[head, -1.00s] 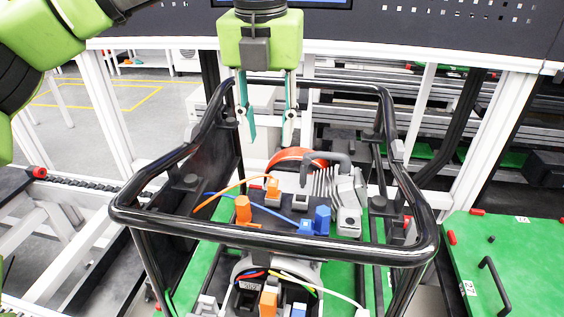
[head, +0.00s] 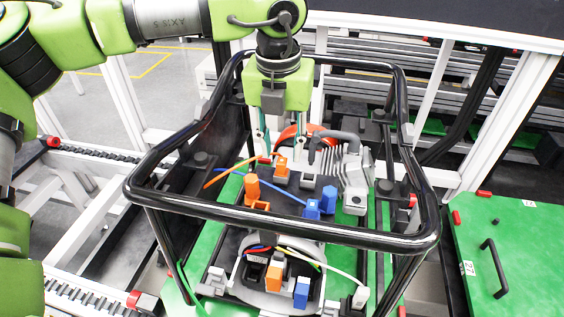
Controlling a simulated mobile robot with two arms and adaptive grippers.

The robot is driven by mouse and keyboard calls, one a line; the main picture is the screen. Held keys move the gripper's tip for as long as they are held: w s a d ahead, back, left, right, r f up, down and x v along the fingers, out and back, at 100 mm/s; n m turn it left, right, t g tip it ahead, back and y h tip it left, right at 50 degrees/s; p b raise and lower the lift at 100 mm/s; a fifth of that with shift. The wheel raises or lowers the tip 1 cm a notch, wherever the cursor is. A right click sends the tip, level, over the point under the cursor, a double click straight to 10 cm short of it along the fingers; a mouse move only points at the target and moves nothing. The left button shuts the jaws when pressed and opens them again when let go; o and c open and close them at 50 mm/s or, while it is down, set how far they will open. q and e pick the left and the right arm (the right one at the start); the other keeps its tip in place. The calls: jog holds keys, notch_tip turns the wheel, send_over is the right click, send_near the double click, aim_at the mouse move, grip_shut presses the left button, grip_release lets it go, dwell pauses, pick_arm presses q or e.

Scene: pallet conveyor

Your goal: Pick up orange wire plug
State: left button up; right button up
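An orange plug (head: 282,167) stands upright in the upper part of the device inside the black tubular frame. A second orange plug (head: 251,188) stands to its lower left. An orange wire (head: 232,172) runs up from the left toward the upper plug. My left gripper (head: 281,146) points down inside the frame, just above and behind the upper orange plug. Its two teal-and-grey fingers are apart. The fingertips are partly hidden near the wire and plug, and I cannot tell whether they touch it. My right gripper is not in view.
The black frame rail (head: 285,222) rings the device. Blue plugs (head: 320,205) stand right of the orange ones. Another orange block (head: 274,276) and a blue block (head: 301,292) sit in front. A green pallet (head: 520,250) with a black handle lies at right.

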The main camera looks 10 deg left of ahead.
aim_at(281, 160)
pick_arm(q)
jog(key=f, duration=0.1)
jog(key=f+p, duration=0.1)
jog(key=f, duration=0.1)
jog(key=shift+w+a, duration=0.15)
jog(key=shift+w, duration=0.05)
jog(key=shift+w+f, duration=0.1)
jog(key=shift+f, duration=0.2)
grip_shut()
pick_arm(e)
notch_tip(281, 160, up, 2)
pick_arm(q)
jog(key=shift+r, duration=0.2)
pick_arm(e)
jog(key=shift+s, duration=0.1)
